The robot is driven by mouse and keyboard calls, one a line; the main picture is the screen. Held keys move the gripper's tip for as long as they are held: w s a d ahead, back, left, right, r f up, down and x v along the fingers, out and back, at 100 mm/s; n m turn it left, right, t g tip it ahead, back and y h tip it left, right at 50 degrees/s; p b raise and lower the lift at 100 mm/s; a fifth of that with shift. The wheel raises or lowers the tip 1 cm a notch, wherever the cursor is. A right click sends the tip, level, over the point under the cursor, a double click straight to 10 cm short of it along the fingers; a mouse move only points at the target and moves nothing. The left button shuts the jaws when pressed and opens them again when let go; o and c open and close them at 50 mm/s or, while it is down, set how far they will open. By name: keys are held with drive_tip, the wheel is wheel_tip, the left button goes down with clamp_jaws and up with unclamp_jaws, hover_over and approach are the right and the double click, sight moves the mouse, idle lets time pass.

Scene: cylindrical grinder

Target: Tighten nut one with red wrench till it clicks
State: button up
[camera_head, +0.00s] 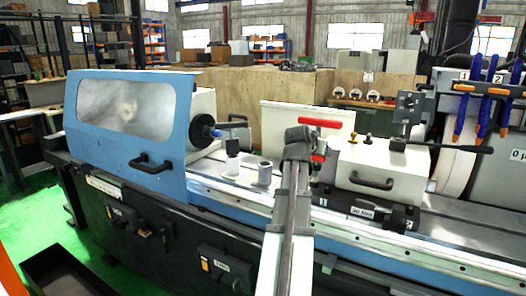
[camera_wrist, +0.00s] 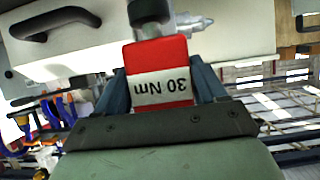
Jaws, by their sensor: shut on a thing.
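The red wrench (camera_wrist: 158,53), with a white "30 Nm" label, sits between the fingers of my gripper (camera_wrist: 163,82) in the wrist view. My gripper is shut on it. The wrench's dark end (camera_wrist: 150,10) is cut by the top edge. In the head view my gripper (camera_head: 311,148) is over the machine bed beside the white tailstock block, with a red part of the wrench (camera_head: 319,158) showing. A red bar (camera_head: 322,123) shows just above; I cannot tell whether it belongs to the wrench. A label "1" (camera_head: 324,201) is on the bed below. Nut one cannot be made out; my arm may hide it.
The white tailstock block (camera_head: 378,162) with a black handle stands right of my gripper. The blue guard (camera_head: 130,120) is farther left. The grinding wheel (camera_head: 457,160) and blue hoses are at right.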

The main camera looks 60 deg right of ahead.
drive_tip(key=shift+s, duration=1.65)
